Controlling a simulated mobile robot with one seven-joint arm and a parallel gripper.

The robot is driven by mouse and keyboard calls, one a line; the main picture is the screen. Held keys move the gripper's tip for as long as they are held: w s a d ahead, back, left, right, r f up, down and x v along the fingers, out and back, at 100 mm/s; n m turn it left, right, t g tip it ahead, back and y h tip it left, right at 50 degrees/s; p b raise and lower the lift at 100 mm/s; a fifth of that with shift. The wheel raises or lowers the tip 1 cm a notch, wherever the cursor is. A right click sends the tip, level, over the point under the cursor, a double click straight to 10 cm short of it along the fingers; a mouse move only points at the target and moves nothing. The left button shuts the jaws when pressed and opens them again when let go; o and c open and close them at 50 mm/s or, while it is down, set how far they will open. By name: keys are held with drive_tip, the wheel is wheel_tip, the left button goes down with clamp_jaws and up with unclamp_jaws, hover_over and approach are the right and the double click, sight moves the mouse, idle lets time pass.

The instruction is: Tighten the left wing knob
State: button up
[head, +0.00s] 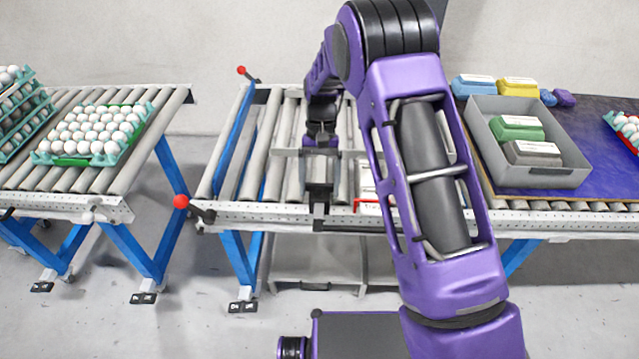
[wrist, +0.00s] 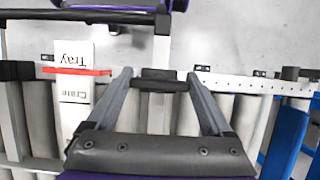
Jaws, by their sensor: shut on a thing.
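My gripper (head: 319,200) hangs over the front rail of the middle conveyor. In the wrist view my gripper (wrist: 160,78) has one finger on each side of a dark, bar-shaped piece, which looks like the left wing knob (wrist: 157,84). The fingers close on its two ends. The knob lies at the rail, left of the label card as the head view shows it. In the head view my gripper and arm mostly hide the knob, and its turn angle cannot be judged there.
Red-tipped levers (head: 181,201) stand at the conveyor's left end. A label card (wrist: 75,95) with a red strip sits beside my gripper. An egg tray (head: 125,158) rests on the left conveyor. A grey crate (head: 545,178) stands right. A gap separates the left and middle conveyors.

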idle(0.3)
drive_tip(key=o, duration=1.1)
drive_tip(key=shift+o, duration=0.2)
drive_tip(key=shift+r, duration=0.1)
drive_tip(key=p+v, duration=0.1)
drive_tip(key=v, duration=1.6)
drive_tip(key=shift+r, duration=0.2)
